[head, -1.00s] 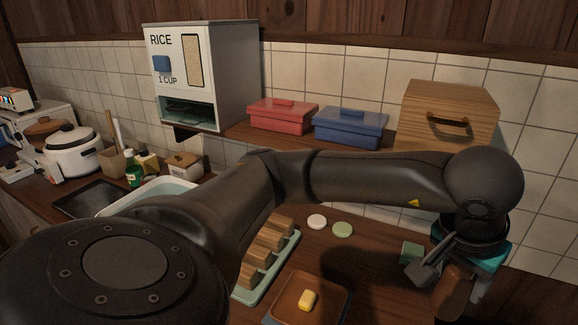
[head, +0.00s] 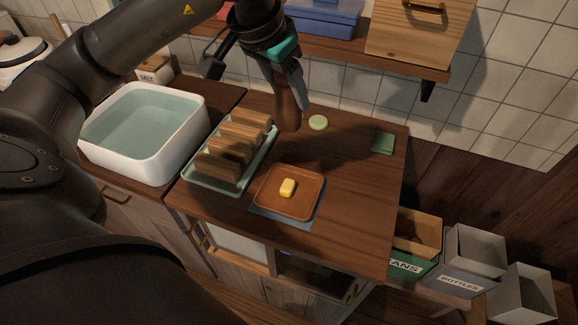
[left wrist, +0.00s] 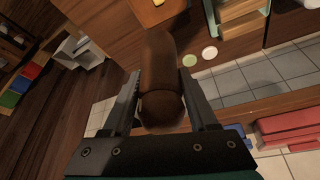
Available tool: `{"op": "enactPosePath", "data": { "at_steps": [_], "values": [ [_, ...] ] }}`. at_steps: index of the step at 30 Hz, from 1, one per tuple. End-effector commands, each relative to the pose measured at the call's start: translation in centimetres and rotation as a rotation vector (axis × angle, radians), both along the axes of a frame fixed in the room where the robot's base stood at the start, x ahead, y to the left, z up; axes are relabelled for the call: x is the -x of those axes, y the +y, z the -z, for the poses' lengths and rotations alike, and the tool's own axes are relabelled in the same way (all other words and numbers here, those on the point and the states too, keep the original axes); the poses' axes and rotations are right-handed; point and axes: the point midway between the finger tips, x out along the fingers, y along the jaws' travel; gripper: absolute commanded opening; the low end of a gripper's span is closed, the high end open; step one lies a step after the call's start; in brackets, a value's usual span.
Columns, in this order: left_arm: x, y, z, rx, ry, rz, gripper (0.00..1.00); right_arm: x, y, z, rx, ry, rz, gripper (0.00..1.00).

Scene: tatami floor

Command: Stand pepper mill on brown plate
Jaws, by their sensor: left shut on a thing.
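The brown pepper mill (head: 288,112) is held in my left gripper (head: 286,90), which is shut on it. It hangs close to upright, slightly tilted, near the back of the wooden counter; I cannot tell whether its base is clear of the counter. In the left wrist view the mill (left wrist: 161,72) sits between the two fingers (left wrist: 162,98). The square brown plate (head: 270,200) lies nearer the front, below the mill in the picture, on a blue-grey mat (head: 282,218). A yellow block (head: 288,187) lies on the plate's middle. My right gripper is out of view.
A pale green rack (head: 222,186) with several wooden blocks stands left of the plate. A white basin of water (head: 145,165) is farther left. A pale green disc (head: 318,122) and a green block (head: 383,143) lie at the back. The counter right of the plate is clear. A shelf hangs above.

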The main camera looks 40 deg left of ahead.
Motion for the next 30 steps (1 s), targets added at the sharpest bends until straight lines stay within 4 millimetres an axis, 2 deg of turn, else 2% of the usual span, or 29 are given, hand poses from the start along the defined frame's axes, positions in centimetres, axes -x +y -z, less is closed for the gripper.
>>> {"op": "enactPosePath", "data": {
  "at_steps": [1,15,19,26,30],
  "values": [
    [0.1,0.0,1.3,-0.001,0.005,0.000,0.00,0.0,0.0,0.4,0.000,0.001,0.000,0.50],
    [0.1,-0.1,11.9,0.002,0.006,-0.002,0.00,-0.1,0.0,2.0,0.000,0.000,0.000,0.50],
    [0.1,0.0,13.8,0.000,0.002,-0.002,0.00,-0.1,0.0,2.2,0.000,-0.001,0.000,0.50],
    [0.0,0.0,15.3,0.001,0.001,-0.002,0.00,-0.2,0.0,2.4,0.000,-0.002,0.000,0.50],
    [0.1,-0.1,17.5,0.003,0.005,-0.002,0.00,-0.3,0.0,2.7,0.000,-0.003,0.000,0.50]
  ]
}}
